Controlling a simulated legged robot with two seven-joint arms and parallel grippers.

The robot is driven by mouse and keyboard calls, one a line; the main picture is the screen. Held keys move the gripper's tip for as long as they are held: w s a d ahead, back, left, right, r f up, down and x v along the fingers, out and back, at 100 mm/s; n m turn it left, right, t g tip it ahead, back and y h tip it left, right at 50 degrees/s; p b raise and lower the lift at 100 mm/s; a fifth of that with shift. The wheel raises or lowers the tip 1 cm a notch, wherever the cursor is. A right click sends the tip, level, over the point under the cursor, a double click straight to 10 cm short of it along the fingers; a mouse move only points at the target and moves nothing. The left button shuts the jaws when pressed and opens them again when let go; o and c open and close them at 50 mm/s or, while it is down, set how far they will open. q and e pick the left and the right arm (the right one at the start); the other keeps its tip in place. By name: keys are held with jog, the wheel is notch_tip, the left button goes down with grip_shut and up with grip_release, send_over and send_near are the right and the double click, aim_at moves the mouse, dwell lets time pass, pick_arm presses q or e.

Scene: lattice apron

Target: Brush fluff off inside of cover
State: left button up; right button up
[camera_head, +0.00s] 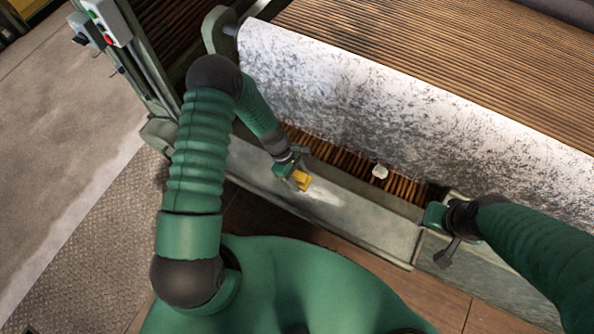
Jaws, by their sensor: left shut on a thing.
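My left gripper (297,177) is shut on a yellow brush (302,181), held low over a long grey-green panel. The panel (370,222) seems to be the cover, with its inner face up. A pale smear of fluff (322,195) lies on it just right of the brush. Whether the bristles touch the panel is too small to tell. My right gripper (437,214) is at the panel's right end, by a grey-green box; its fingers are too hidden to read.
A grey speckled sheet (400,110) slopes below the brown slatted apron (420,45). A dark knob (446,253) juts from the box (490,275). Floor at left is open.

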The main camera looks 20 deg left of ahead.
aim_at(299, 174)
pick_arm(q)
notch_tip(299, 174, up, 2)
jog(key=shift+d+r+p, duration=0.1)
jog(key=shift+p, duration=0.5)
jog(key=shift+r+p, duration=0.35)
jog(key=shift+p+v, duration=0.6)
jog(key=shift+v, duration=0.2)
jog(key=shift+d, duration=0.15)
